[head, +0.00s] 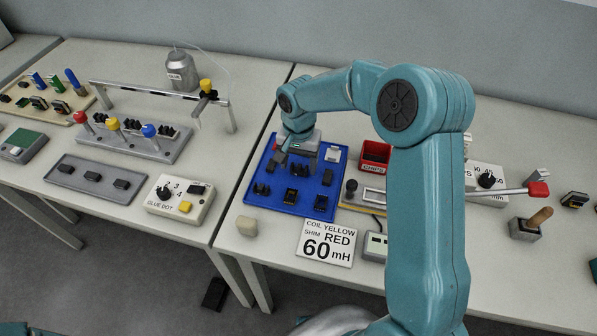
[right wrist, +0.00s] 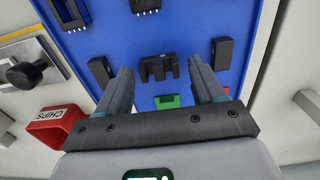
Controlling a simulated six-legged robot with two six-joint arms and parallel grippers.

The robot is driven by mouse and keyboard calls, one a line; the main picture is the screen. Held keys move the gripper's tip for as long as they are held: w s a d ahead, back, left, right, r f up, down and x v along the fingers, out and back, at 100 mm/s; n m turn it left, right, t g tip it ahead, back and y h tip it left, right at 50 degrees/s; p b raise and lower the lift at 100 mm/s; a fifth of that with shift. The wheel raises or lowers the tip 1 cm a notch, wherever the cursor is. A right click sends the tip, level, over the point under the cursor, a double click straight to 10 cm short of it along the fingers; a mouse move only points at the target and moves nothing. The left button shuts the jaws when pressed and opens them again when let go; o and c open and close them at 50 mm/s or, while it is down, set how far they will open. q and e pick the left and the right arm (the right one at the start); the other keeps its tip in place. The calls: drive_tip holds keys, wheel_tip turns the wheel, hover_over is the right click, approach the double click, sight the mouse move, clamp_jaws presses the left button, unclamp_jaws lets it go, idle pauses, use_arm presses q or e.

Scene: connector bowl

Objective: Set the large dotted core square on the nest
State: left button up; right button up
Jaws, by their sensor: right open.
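My right gripper (right wrist: 160,73) is open, with one finger to each side of that core, and the core is not visibly gripped. In the head view my right gripper (head: 296,152) is over the back part of the blue tray (head: 256,206). Other black blocks lie near it, one at the left (right wrist: 100,70) and one at the right (right wrist: 226,55). I cannot tell for sure which fixture is the nest. My left gripper is out of view.
A yellow-edged fixture with a black knob (head: 351,187) stands right of the tray, near a red CHIPS bin (head: 375,155). Pinned black bobbins (right wrist: 70,12) share the tray. A sign reading 60 mH (head: 325,243) lies in front. My right arm hides part of the right table.

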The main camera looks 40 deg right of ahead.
sight(299, 166)
drive_tip(key=shift+s+d, duration=0.1)
drive_tip(key=shift+c, duration=0.3)
drive_tip(key=shift+r, duration=0.1)
drive_tip(key=c, duration=0.9)
drive_tip(key=shift+r+p, duration=0.35)
drive_tip(key=shift+r, duration=0.1)
drive_tip(key=shift+r+p, duration=1.3)
drive_tip(key=shift+r, duration=0.75)
